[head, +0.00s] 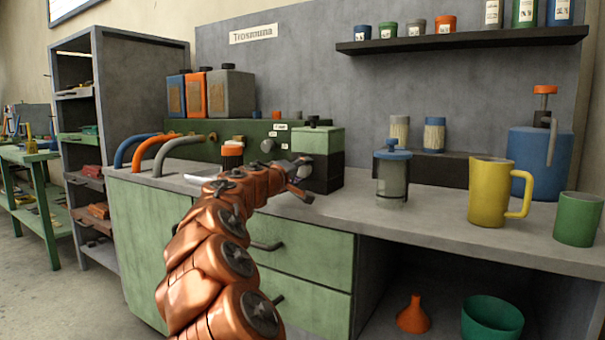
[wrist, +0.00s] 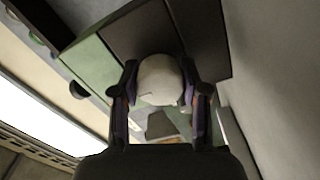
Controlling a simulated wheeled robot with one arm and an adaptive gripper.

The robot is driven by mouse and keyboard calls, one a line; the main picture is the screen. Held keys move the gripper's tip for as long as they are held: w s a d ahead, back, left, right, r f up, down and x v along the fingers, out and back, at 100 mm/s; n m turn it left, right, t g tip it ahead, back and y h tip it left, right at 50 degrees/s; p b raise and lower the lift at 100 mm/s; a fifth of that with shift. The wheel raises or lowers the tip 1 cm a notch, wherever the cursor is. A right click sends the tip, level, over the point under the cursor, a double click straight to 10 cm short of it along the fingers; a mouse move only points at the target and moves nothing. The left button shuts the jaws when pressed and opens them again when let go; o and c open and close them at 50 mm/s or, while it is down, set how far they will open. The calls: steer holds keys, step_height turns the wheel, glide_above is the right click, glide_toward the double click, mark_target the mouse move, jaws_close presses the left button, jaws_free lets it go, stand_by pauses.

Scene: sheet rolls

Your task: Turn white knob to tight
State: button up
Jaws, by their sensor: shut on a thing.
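The white knob (wrist: 160,82) is a pale round knob, seen in the wrist view between the two dark fingers of my gripper (wrist: 160,74). The fingers press on its left and right sides, and a short dark mark shows near its lower edge. In the head view my gripper (head: 299,178) is at the front of a box with a green top and dark lower part (head: 318,142). The knob cannot be made out in the head view. No mark for tight can be read.
A blue-lidded jar (head: 392,178), a yellow mug (head: 490,195) and a green cup (head: 578,220) stand to the right on the grey counter (head: 430,215). Curved hoses (head: 165,155) are at the left. A dark shelf (head: 460,40) hangs above. The counter between box and jar is clear.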

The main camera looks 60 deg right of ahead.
steer(key=o, duration=1.1)
steer(key=shift+o, duration=0.2)
steer(key=a, duration=1.2)
steer(key=shift+s, duration=0.3)
